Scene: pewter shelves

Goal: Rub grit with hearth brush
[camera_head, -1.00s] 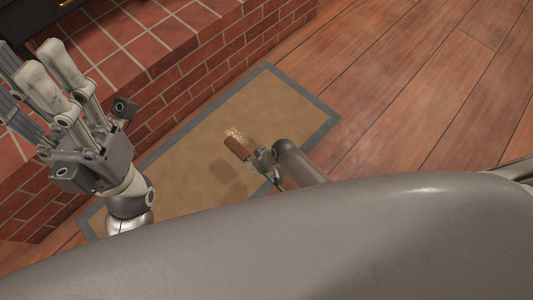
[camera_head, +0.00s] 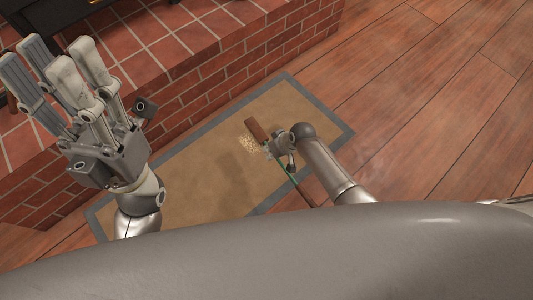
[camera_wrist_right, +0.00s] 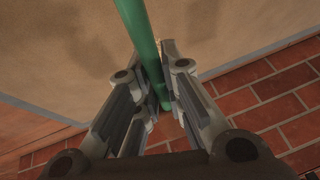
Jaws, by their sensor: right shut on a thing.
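The hearth brush has a brown head (camera_head: 256,130) and a thin green handle (camera_head: 292,179). My right gripper (camera_head: 277,146) is shut on the handle; the green handle (camera_wrist_right: 147,45) also runs between its fingers (camera_wrist_right: 163,88) in the right wrist view. The grit (camera_head: 247,145) is a small patch of pale yellow specks on the tan mat (camera_head: 205,190). The brush head is just above and right of the grit in the head view; I cannot tell if it touches the mat. My left gripper (camera_head: 50,60) is open and empty over the brick hearth.
A raised brick hearth (camera_head: 215,85) borders the mat on the upper left. A dark object (camera_head: 40,12) stands on it at the top left. Wooden floor (camera_head: 430,110) lies clear to the right. My own grey body covers the bottom of the head view.

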